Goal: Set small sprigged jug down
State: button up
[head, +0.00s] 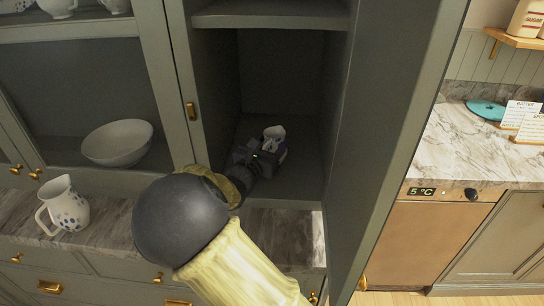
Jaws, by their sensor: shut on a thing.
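The small sprigged jug (274,133) is in the open cabinet, a small white vessel with dark marks, its rim and upper side showing. My gripper (265,150) is shut on it, low in the cabinet near its floor. The gripper's dark body hides the jug's lower part, so I cannot tell whether its base touches the cabinet floor. Another white jug (68,212) with blue sprigs and a handle stands upright on the counter at left, apart from my gripper.
The cabinet floor (303,178) has free room around the gripper. A shelf (270,20) is above, and the open door (385,150) stands close at right. A white bowl (118,143) sits behind glass at left. A marble counter (440,145) lies at right.

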jog(key=shift+w+f, duration=0.1)
jog(key=shift+f, duration=0.45)
notch_tip(320, 180, down, 4)
jog(key=shift+r, duration=0.15)
jog(key=o, duration=1.1)
jog(key=v, duration=1.2)
jog(key=shift+b, duration=0.4)
